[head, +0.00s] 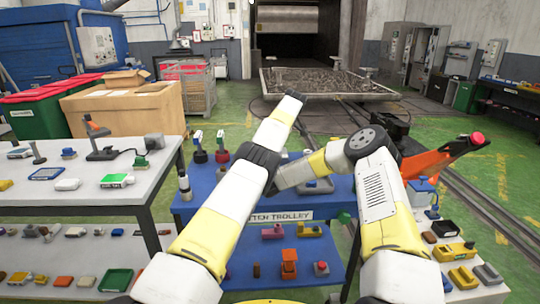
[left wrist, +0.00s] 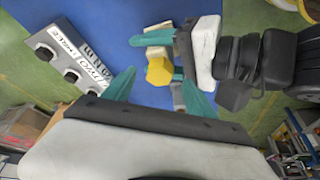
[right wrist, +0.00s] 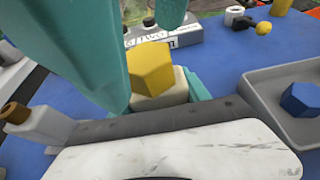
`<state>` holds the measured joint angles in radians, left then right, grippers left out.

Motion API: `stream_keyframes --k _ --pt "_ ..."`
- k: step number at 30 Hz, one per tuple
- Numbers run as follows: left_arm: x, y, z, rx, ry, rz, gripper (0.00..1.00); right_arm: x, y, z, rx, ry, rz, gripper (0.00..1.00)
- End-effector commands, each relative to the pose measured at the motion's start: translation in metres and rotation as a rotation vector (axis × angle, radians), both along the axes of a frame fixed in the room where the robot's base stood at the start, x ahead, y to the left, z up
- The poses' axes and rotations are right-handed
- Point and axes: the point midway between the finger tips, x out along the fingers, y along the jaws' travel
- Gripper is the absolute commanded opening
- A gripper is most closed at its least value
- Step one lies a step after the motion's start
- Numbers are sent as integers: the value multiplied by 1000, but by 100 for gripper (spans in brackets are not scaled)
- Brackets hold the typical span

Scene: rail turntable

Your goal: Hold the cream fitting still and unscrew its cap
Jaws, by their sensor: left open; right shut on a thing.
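The cream fitting (right wrist: 172,92) is between the teal fingers of my right gripper (right wrist: 165,95) in the right wrist view, and the gripper is shut on it. Its yellow hexagonal cap (right wrist: 150,68) sits on its end; the cap also shows in the left wrist view (left wrist: 158,68). My left gripper (left wrist: 165,78) is open and empty, its two teal fingers pointing toward the cap. In the right wrist view large teal fingers, seemingly the left gripper's, loom close by the cap. I cannot tell whether they touch it. In the head view my arms hide the fitting and both grippertips.
A blue trolley top (head: 205,178) lies below. A grey tray (right wrist: 262,92) holding a blue hexagonal piece (right wrist: 302,97) is at right in the right wrist view. A white table (head: 60,168) with small items stands left.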

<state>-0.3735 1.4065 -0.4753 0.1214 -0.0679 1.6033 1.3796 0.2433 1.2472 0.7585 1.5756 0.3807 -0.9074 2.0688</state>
Motion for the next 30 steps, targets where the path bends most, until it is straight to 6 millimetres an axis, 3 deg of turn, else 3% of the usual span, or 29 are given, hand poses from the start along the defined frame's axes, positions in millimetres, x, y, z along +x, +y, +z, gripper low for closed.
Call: stream_keyframes --k 15,25,30 --pt "1 0 -34 0 6 2 65 2 1 5 1 -9 0 0" --pt "2 1 -38 -4 10 5 67 3 1 9 1 -16 -1 0" --pt "2 1 -38 -5 9 4 33 3 1 9 0 -17 -2 0"
